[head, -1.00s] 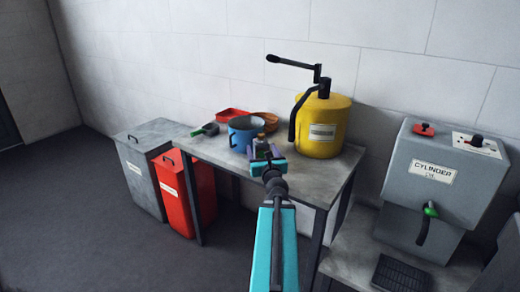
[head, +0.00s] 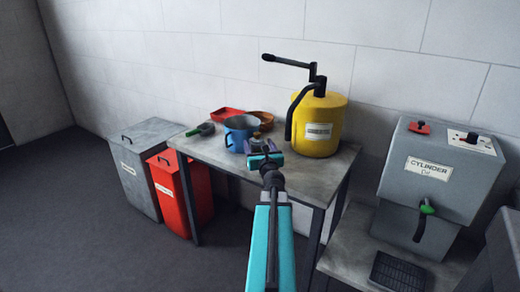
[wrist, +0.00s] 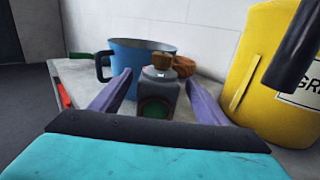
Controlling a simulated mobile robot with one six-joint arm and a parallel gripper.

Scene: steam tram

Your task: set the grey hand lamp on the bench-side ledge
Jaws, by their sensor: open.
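The grey hand lamp (wrist: 160,92) stands upright on the table in the wrist view, with a brown cap on top and a round green lens facing me. My gripper (head: 259,150) is open over the table, and its two purple fingers (wrist: 158,84) reach out on either side of the lamp without visibly closing on it. In the head view the lamp is mostly hidden behind my gripper. I cannot tell which surface is the bench-side ledge.
A blue pot (head: 241,130) stands close behind the lamp, and a yellow drum (head: 319,130) with a black pump handle is to its right. A red tray (head: 227,114) lies behind. A grey cylinder oil box (head: 440,185) stands on a lower surface at right.

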